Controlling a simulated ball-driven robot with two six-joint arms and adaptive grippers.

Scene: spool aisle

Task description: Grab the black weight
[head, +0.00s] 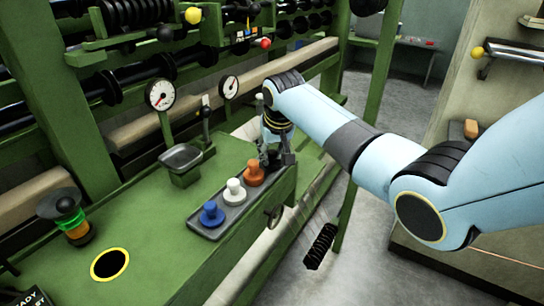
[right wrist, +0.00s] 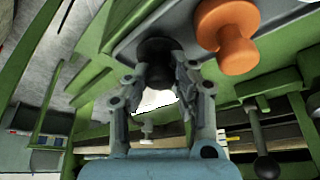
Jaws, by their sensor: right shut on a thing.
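The black weight (right wrist: 155,48) shows in the right wrist view between the two fingers of my right gripper (right wrist: 158,85). The fingers are shut on it. In the head view my right gripper (head: 277,158) points down at the far end of the grey tray (head: 206,232), just beyond the orange weight (head: 255,174). There the gripper hides most or all of the black weight. The weight is at the tray; I cannot tell whether it touches the tray floor. The orange weight also shows close beside it in the right wrist view (right wrist: 228,30). My left gripper is out of view.
A white weight (head: 234,191) and a blue weight (head: 211,214) stand in the same tray on the green bench (head: 160,236). A small scale pan (head: 181,157), a dial gauge (head: 160,95) and a signal lamp (head: 71,216) are to the left. Spool racks stand behind.

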